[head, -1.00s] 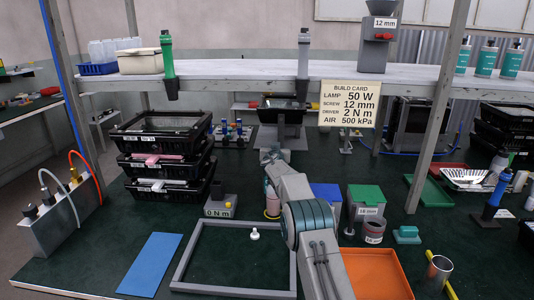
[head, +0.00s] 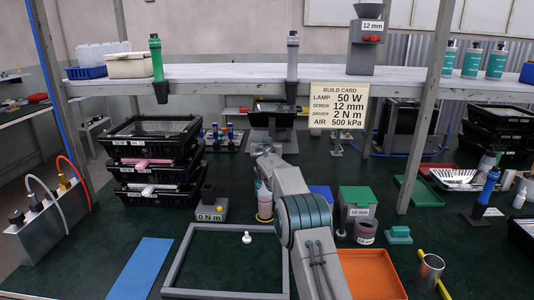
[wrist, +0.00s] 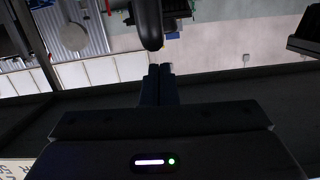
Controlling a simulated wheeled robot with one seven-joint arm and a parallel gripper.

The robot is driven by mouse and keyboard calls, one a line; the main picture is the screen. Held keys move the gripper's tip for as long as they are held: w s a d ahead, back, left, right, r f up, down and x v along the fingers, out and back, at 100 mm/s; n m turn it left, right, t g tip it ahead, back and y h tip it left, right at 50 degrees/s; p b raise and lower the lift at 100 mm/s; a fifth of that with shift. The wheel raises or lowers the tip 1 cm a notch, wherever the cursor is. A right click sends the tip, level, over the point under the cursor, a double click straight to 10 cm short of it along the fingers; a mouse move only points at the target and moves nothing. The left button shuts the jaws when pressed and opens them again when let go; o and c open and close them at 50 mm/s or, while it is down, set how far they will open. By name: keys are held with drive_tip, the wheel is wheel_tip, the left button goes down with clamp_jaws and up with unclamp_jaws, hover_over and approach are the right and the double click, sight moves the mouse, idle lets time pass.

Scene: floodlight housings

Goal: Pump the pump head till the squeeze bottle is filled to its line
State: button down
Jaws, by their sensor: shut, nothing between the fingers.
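A small white nozzle-like piece (head: 247,237) stands inside the grey frame. I cannot tell which part is the pump head. My gripper (wrist: 160,70) is shut and empty in the wrist view, with a dark rounded cylinder just above its fingertips in the picture. In the head view my arm reaches away over the bench, and the fingertips cannot be made out.
Black stacked trays (head: 155,150) stand left of the arm. A 0 N m block (head: 212,210), a green-lidded box (head: 358,197) and an orange tray (head: 372,272) are nearby. Several teal pump bottles (head: 473,60) stand on the shelf (head: 220,80). A blue mat (head: 143,268) lies front left.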

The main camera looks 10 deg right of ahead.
drive_tip(key=shift+s+a+f+b, duration=0.2)
drive_tip(key=shift+s+f+b, duration=0.1)
drive_tip(key=shift+s+b, duration=0.6)
drive_tip(key=d+b+v, duration=0.1)
drive_tip(key=b+v, duration=0.5)
drive_tip(key=v, duration=0.1)
drive_tip(key=shift+a+r, duration=0.4)
drive_tip(key=r+p, duration=0.1)
drive_tip(key=p, duration=0.1)
drive_tip(key=r+p, duration=0.1)
drive_tip(key=p, duration=0.1)
drive_tip(key=shift+w+d+r, duration=0.1)
drive_tip(key=shift+d+r, duration=0.15)
drive_tip(key=shift+d, duration=0.05)
drive_tip(key=shift+w+p, duration=0.1)
drive_tip(key=shift+p, duration=0.2)
